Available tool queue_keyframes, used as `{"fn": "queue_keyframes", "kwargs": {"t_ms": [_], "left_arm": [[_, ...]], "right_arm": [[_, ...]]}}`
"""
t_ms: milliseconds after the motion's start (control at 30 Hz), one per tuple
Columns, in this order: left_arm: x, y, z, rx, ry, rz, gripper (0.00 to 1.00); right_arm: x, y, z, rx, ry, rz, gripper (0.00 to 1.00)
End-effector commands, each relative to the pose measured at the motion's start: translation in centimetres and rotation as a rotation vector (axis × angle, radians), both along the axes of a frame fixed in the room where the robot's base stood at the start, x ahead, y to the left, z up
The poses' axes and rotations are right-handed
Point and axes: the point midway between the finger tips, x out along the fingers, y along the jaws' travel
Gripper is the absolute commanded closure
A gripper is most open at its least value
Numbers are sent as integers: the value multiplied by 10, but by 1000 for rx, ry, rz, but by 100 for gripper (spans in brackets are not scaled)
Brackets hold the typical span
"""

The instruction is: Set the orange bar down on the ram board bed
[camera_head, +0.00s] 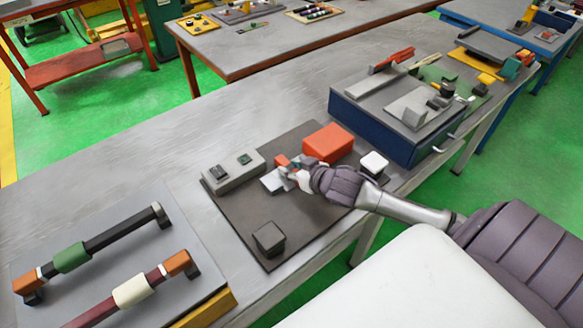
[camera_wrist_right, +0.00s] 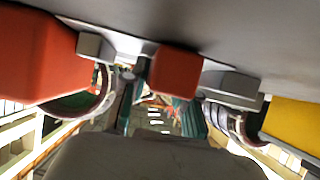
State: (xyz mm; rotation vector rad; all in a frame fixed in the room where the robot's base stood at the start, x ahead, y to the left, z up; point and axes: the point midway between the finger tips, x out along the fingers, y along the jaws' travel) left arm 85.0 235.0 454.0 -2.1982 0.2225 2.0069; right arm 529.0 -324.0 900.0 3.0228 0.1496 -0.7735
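The small orange bar (camera_head: 282,160) is beside my right gripper's fingertips, over the small light grey plate (camera_head: 271,182) on the dark board (camera_head: 310,222). In the right wrist view, an orange block (camera_wrist_right: 175,72) that looks like this bar is between my right gripper's (camera_wrist_right: 155,110) spread fingers, with a gap visible on its left. It appears to touch the pale surface above it in the picture, but the contact is not clear. The right gripper (camera_head: 288,176) looks open. I cannot tell which part is the bed. My left gripper is not in view.
A larger orange box (camera_head: 328,142) stands just behind the right gripper; a white-topped block (camera_head: 374,163) is right of it. A grey block with buttons (camera_head: 233,170) and a dark cube (camera_head: 268,238) sit on the board. A blue case (camera_head: 370,125) is farther right.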

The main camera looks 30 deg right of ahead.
Motion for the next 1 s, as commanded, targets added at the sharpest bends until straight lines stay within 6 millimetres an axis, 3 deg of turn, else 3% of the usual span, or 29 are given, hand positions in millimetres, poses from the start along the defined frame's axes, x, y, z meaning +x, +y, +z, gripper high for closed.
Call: {"fn": "queue_keyframes", "kwargs": {"t_ms": [33, 133, 533, 1000], "left_arm": [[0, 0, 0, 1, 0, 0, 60], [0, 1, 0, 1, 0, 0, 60], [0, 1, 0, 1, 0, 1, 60], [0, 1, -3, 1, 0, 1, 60]], "right_arm": [[0, 0, 0, 0, 1, 0, 63], [0, 0, 0, 1, 1, 0, 47], [-4, -1, 3, 1, 2, 0, 46], [-78, -7, 42, 1, 4, 0, 46]]}}
